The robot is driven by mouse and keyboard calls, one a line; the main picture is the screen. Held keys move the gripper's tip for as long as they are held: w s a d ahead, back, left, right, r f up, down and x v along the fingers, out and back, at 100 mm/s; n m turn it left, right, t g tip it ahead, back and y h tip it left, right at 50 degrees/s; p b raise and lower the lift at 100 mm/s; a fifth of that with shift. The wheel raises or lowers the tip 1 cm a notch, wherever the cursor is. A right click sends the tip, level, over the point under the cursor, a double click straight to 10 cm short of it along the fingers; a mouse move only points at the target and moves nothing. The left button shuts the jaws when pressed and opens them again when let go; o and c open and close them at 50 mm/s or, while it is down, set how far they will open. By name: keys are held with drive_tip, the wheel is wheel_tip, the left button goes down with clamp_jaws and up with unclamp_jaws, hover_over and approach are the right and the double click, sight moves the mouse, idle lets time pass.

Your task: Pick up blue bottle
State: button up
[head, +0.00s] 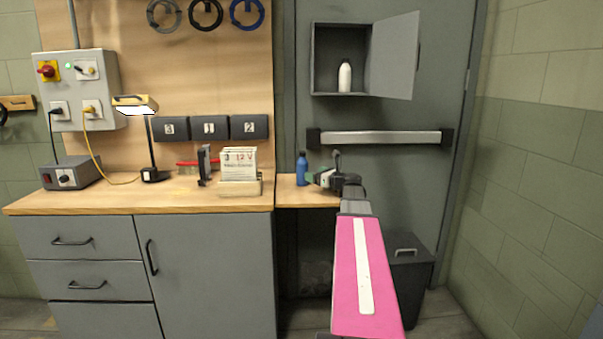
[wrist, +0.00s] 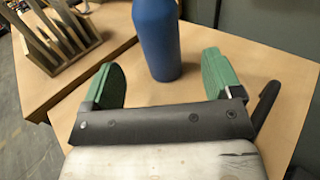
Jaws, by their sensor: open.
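The blue bottle (head: 302,169) stands upright on the lower wooden shelf to the right of the workbench. In the wrist view the bottle (wrist: 158,38) is ahead of my gripper (wrist: 162,78), roughly centred between its two green fingers. Its top is cut off by the frame edge. My gripper (head: 314,179) is open and empty in the head view, just to the right of the bottle. The fingertips reach close to the bottle's base in the wrist view, and I cannot tell whether they touch it.
A metal bar (head: 380,137) crosses the grey door above the shelf. An open cabinet (head: 325,62) holds a white bottle (head: 345,75). A dark bin (head: 408,275) stands below right.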

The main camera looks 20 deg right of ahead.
sight(302, 170)
drive_tip(key=x, duration=0.7)
drive_tip(key=shift+w+a+f, duration=0.1)
drive_tip(key=shift+w+a, duration=0.1)
drive_tip(key=shift+w, duration=0.15)
drive_tip(key=c, duration=1.1)
